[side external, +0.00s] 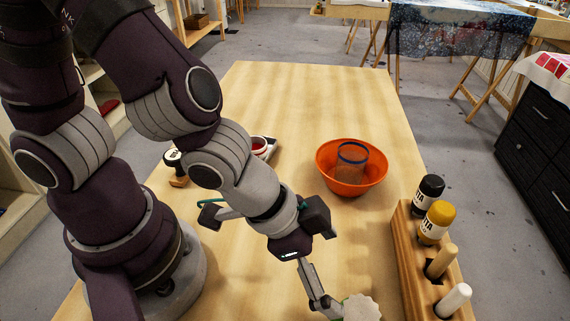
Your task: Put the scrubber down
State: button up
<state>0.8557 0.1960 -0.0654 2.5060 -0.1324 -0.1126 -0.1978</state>
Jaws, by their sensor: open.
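A pale, scalloped round thing with a greenish edge (361,308), perhaps the scrubber, is at the bottom edge of the side external view and is cut off by the frame. My gripper (332,306) is beside it, low over the front of the table, with its fingers reaching down to the right. The gripper is open. One finger overlaps or lies close to the pale thing; I cannot tell whether they touch. The far finger and the lower part of the pale thing are hidden or out of frame.
An orange bowl (335,183) holding a blue-rimmed clear cup (352,157) stands right of centre. A wooden rack (405,250) with bottles and wooden-handled tools lines the right edge. A black-topped stamp (176,166) and a dish with red (260,146) sit left. The table's far half (310,95) is clear.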

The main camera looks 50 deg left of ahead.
jog(key=w+a+r+n+t+y, duration=0.1)
jog(key=w+a+r+n, duration=0.1)
jog(key=a+r, duration=0.15)
jog(key=w+a+r+n+y, duration=0.1)
jog(key=w+a+r+n, duration=0.15)
jog(key=a, duration=0.25)
jog(key=s+a+r+n+y, duration=0.2)
jog(key=s+a+r, duration=0.3)
jog(key=a, duration=0.5)
jog(key=shift+s+r+n, duration=0.3)
jog(key=shift+s+n, duration=0.15)
jog(key=shift+n, duration=0.3)
